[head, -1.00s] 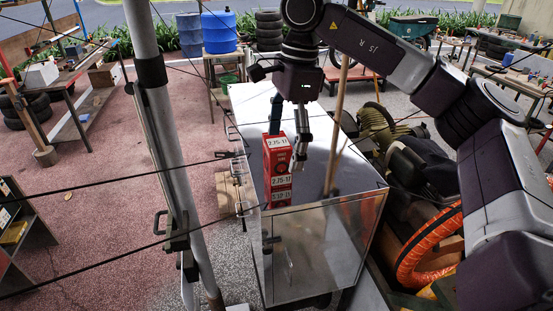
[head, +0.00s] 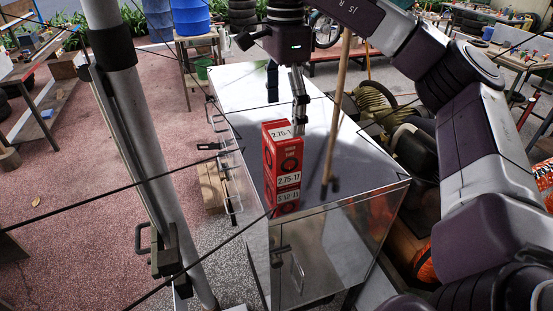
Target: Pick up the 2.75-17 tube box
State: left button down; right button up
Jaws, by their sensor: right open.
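The red 2.75-17 tube box (head: 283,153) stands upright on the shiny top of a metal cabinet (head: 345,203), near its front edge. Its white label faces me, and its mirror image shows in the surface below. My right gripper (head: 286,116) points down above and behind the box, with its two fingers apart and nothing held. The left finger ends above the box top with a visible gap. The right finger reaches down by the box's upper right edge; I cannot tell whether it touches. My left gripper is not in view.
A wooden stick (head: 337,110) rises at the right of the box. A coiled hose (head: 375,107) lies right of the cabinet. Thin dark cables and a grey post (head: 137,140) cross the left side. Blue barrels (head: 191,17) stand at the back.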

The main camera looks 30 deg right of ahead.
aim_at(283, 133)
notch_tip(283, 133, down, 4)
jog(key=b, duration=0.3)
jog(key=shift+w+f+b, duration=0.15)
jog(key=shift+f+b, duration=0.2)
jog(key=shift+f, duration=1.05)
jog(key=f, duration=0.1)
jog(key=f+p, duration=0.1)
jog(key=f, duration=0.2)
jog(key=shift+w+p, duration=0.25)
jog(key=shift+p, duration=0.15)
jog(key=shift+f, duration=0.65)
jog(key=c, duration=1.5)
jog(key=shift+c, duration=0.7)
jog(key=shift+r, duration=0.1)
